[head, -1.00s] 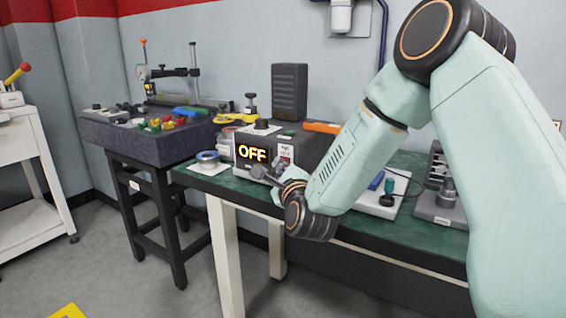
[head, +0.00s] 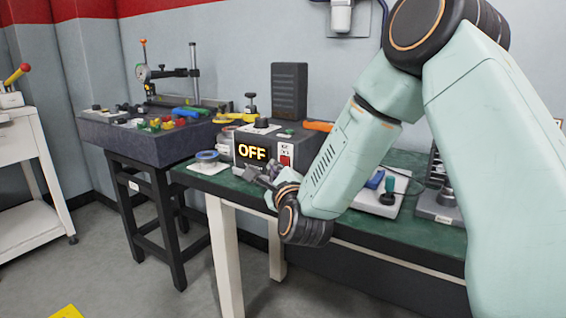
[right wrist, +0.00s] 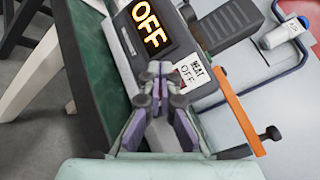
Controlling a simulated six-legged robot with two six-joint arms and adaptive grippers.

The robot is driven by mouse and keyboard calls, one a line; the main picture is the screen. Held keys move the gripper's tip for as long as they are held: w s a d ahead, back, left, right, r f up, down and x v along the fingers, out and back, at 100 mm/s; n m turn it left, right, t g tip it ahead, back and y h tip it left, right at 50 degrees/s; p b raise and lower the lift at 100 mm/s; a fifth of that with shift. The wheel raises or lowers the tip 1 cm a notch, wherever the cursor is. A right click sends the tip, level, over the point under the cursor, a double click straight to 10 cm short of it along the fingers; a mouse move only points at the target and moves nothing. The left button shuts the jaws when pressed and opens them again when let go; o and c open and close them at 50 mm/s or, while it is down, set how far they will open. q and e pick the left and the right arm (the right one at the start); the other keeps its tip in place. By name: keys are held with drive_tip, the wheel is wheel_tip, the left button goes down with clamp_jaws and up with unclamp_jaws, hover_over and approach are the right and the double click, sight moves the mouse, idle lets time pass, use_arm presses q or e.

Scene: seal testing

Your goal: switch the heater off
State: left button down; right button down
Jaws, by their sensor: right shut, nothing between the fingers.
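The heater (head: 262,146) is a dark box on the green bench, and its lit yellow display reads OFF. A red switch (head: 285,160) sits under a white label on its front, right of the display. In the right wrist view the display (right wrist: 148,24) and a label reading HEAT and OFF (right wrist: 190,72) are close; the switch is hidden there. My right gripper (head: 254,174) is shut and empty, just in front of the heater's lower front. In the right wrist view the shut fingertips (right wrist: 155,70) are beside the label; contact cannot be told. My left gripper is not in view.
A dark granite table (head: 150,141) with parts stands left.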

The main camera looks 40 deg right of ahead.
drive_tip(key=shift+s+a+f+b, duration=0.1)
drive_tip(key=shift+s+a+b, duration=0.2)
drive_tip(key=shift+a, duration=0.4)
drive_tip(key=shift+s+a+f+b, duration=0.1)
drive_tip(key=shift+s+a+b, duration=0.2)
drive_tip(key=shift+a, duration=0.4)
drive_tip(key=shift+s+a+f+b, duration=0.1)
drive_tip(key=shift+s+a+b, duration=0.2)
drive_tip(key=shift+a, duration=0.4)
drive_tip(key=shift+w, duration=0.1)
drive_tip(key=s+a+f+n+g+y+p, duration=0.1)
drive_tip(key=s+a+f+n+g+y, duration=0.2)
drive_tip(key=f+n, duration=0.45)
drive_tip(key=s+a+f+n+g+y+p, duration=0.1)
drive_tip(key=s+a+f+n+g, duration=0.15)
drive_tip(key=s+f+n, duration=0.4)
drive_tip(key=s+a+f+n+g+y+p, duration=0.1)
drive_tip(key=s+a+f+n+g+y, duration=0.15)
drive_tip(key=f+n, duration=0.55)
drive_tip(key=s+a+f+n+g+p, duration=0.1)
drive_tip(key=s+f+n+g+p, duration=0.2)
drive_tip(key=s, duration=1)
drive_tip(key=s+a+f+n+g+p, duration=0.2)
drive_tip(key=s+f+n+g+p, duration=0.1)
drive_tip(key=s, duration=1)
wheel_tip(320, 180, down, 3)
drive_tip(key=n+g, duration=0.1)
drive_tip(key=g, duration=0.1)
drive_tip(key=shift+s+a+g, duration=0.3)
drive_tip(key=shift+s+g, duration=0.1)
